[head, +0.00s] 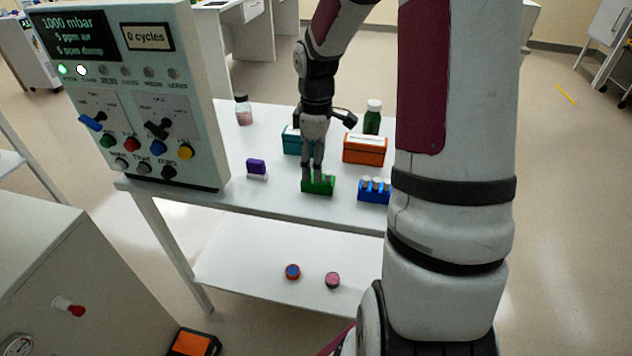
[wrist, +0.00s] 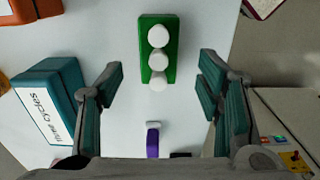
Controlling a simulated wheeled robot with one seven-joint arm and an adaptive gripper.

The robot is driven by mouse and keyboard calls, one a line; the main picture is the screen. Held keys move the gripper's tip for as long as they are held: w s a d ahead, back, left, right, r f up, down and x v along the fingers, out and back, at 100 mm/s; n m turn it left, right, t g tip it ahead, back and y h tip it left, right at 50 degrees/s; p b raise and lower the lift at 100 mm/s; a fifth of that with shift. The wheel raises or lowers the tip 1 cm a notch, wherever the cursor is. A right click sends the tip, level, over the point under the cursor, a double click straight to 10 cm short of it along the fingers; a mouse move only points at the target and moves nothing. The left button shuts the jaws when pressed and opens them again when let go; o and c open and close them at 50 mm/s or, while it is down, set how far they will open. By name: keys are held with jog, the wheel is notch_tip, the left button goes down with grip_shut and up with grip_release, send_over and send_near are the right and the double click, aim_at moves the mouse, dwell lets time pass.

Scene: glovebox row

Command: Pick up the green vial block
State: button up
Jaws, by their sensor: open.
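The green vial block (head: 318,186) stands on the white table in the head view, with my gripper (head: 312,180) right above it. In the wrist view the green vial block (wrist: 159,35) lies ahead of my gripper (wrist: 160,85), near the middle line between the fingers. Three white-capped vials stand in a row in it. My gripper is open, with a finger on either side of that line and nothing between them. I cannot tell whether a fingertip touches the block.
A blue vial block (head: 373,190) stands right of the green one, and a purple item (head: 256,167) left. A control panel (head: 140,90) borders the left.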

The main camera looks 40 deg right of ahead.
aim_at(326, 188)
jog(key=shift+s+d+f+b, duration=0.1)
jog(key=shift+f+b, duration=0.1)
jog(key=shift+f, duration=1.2)
jog(key=shift+d+f+b, duration=0.1)
jog(key=shift+f+b, duration=0.05)
jog(key=shift+f, duration=1.2)
grip_shut()
jog(key=shift+r, duration=0.1)
